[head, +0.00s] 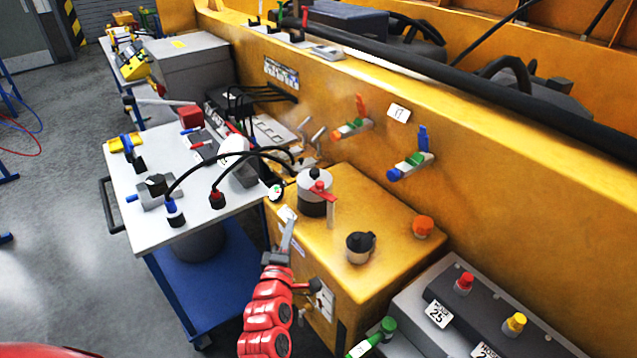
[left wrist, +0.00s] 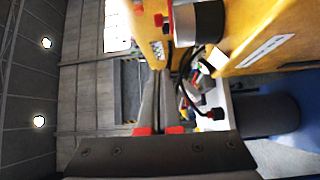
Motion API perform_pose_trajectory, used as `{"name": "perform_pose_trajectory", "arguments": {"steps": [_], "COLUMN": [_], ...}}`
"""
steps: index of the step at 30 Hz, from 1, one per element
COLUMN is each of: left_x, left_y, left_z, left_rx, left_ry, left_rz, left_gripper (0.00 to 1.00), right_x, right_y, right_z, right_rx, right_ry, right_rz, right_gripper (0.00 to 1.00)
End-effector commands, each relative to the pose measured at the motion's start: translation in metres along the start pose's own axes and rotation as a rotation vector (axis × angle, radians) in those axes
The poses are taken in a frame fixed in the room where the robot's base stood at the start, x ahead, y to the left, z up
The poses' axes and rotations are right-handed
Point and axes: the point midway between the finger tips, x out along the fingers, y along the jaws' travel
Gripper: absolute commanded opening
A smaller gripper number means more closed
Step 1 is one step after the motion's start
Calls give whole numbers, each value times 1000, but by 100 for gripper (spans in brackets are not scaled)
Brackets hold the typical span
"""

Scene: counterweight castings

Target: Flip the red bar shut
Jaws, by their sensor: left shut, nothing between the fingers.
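A red bar (head: 331,208) sits on a grey and black round canister (head: 313,194) on top of the yellow housing. One end lies at the lid's red knob, and the other part hangs down at the canister's right side. My left gripper (head: 288,218) is shut and empty, in front of and to the left of the canister, apart from the bar. In the left wrist view its fingers (left wrist: 158,78) are together, and the canister (left wrist: 198,22) shows at the top with a bit of red beside it. My right gripper is out of view.
A black cup-shaped fitting (head: 360,246) and an orange knob (head: 423,226) stand on the yellow housing (head: 388,205). Wall levers, one orange (head: 361,105) and one blue (head: 423,138), stick out behind. A cluttered white cart (head: 215,225) with looping black cables is at the left.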

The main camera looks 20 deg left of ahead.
Motion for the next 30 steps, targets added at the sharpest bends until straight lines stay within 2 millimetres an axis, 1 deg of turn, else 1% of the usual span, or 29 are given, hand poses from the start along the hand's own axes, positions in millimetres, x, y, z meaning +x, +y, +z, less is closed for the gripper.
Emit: {"name": "perform_pose_trajectory", "arguments": {"steps": [5, 8, 11, 21, 22, 24, 27, 30], "left_x": [5, 16, 33, 101, 106, 111, 118, 124], "left_y": [-2, -3, -1, -3, -3, -1, -2, -2], "left_z": [5, 6, 5, 7, 8, 16, 25, 29], "left_rx": [-62, -62, -57, -55, -56, -59, -58, -59], "left_ry": [-30, -32, -28, -29, -29, -29, -30, -27], "left_rz": [-42, -44, -40, -39, -42, -44, -45, -40], "left_gripper": [0, 0, 0, 0, 0, 0, 0, 0], "right_x": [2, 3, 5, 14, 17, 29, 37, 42], "right_y": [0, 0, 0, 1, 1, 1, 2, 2], "right_z": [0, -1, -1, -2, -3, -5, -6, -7], "right_rx": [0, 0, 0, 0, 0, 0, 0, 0], "right_ry": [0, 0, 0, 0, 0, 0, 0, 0], "right_rz": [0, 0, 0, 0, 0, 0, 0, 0], "right_gripper": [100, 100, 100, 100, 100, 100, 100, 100]}}
